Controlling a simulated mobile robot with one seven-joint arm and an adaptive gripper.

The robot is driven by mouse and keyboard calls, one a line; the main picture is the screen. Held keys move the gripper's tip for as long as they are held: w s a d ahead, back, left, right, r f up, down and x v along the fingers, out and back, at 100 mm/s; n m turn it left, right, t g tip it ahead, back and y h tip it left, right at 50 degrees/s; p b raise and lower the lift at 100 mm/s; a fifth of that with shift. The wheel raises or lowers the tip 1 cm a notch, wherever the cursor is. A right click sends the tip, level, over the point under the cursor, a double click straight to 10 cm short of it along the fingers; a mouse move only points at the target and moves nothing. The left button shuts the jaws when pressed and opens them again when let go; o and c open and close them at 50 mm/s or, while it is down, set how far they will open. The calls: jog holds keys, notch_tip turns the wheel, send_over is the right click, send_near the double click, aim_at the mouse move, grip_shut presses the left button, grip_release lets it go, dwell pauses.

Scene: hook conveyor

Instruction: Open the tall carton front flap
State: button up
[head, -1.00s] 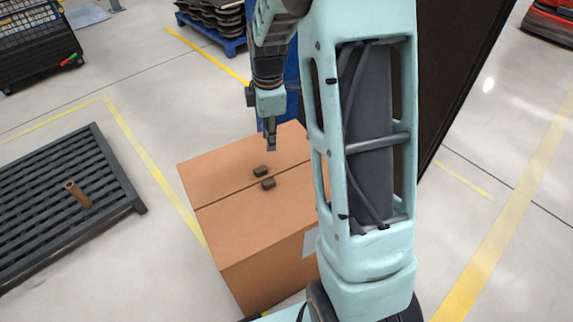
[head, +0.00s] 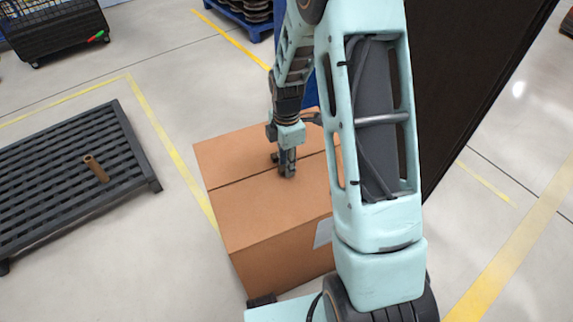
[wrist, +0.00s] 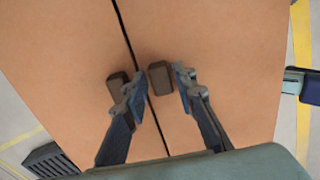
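The tall brown carton (head: 272,215) stands on the floor with its top flaps closed and level, meeting at a dark seam. In the wrist view, two dark tabs sit on the flaps: a left tab (wrist: 117,85) and a right tab (wrist: 160,77), one on each side of the seam. The right one appears to be on the front flap (wrist: 225,40), nearer my base. My gripper (head: 287,172) points down at the carton top. In the wrist view its open fingers (wrist: 158,82) stand on either side of the right tab; contact cannot be told.
A dark slatted pallet (head: 60,165) with a brown tube (head: 95,168) lies at left. A black wire cart (head: 58,30) and a blue pallet (head: 240,22) are at the back. A tall dark panel (head: 470,80) stands at right. Clear floor lies left of the carton.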

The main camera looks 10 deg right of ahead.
jog(key=shift+f, duration=0.15)
jog(key=shift+c, duration=0.4)
grip_shut()
